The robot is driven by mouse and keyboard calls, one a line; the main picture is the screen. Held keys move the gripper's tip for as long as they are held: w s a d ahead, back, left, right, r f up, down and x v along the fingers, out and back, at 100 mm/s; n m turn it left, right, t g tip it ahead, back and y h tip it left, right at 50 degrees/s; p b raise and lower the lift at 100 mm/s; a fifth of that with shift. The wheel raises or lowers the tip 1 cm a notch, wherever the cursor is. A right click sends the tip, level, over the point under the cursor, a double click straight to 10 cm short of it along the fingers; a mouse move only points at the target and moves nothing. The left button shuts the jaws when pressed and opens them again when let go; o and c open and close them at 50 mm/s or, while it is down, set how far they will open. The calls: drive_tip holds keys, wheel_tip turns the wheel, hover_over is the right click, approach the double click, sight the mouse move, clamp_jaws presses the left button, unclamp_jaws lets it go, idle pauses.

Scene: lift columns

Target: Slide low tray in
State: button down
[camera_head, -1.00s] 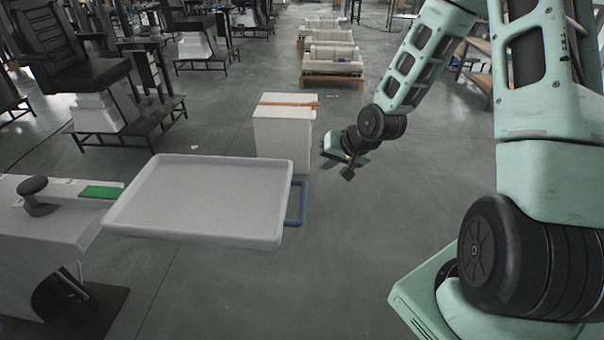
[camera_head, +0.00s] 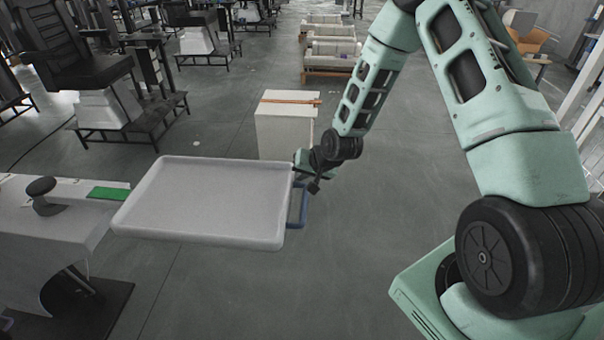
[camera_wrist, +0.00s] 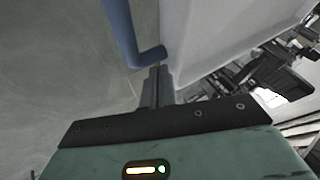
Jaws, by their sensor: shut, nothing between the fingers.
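The low tray (camera_head: 205,205) is a flat, pale grey, empty tray with a raised rim, left of centre in the head view. It extends out from the white unit at the left. A blue handle (camera_head: 302,207) projects from its right edge; the handle also shows in the wrist view (camera_wrist: 122,30). My gripper (camera_head: 314,184) is at the far right corner of the tray, by the far end of the handle. In the wrist view its fingers (camera_wrist: 158,72) are together with nothing between them, their tips at the handle's bend. Whether they touch it I cannot tell.
A white unit (camera_head: 50,228) with a black knob (camera_head: 42,190) and a green strip (camera_head: 108,193) stands left. A white box (camera_head: 285,133) with an orange strip stands behind the tray. The floor right of the tray is clear.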

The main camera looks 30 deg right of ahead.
drive_tip(key=shift+a, duration=0.1)
drive_tip(key=b, duration=0.5)
approach(244, 176)
drive_tip(key=x, duration=0.5)
drive_tip(key=shift+f, duration=0.3)
drive_tip(key=shift+w+a+r, duration=0.1)
drive_tip(key=shift+w+a, duration=0.05)
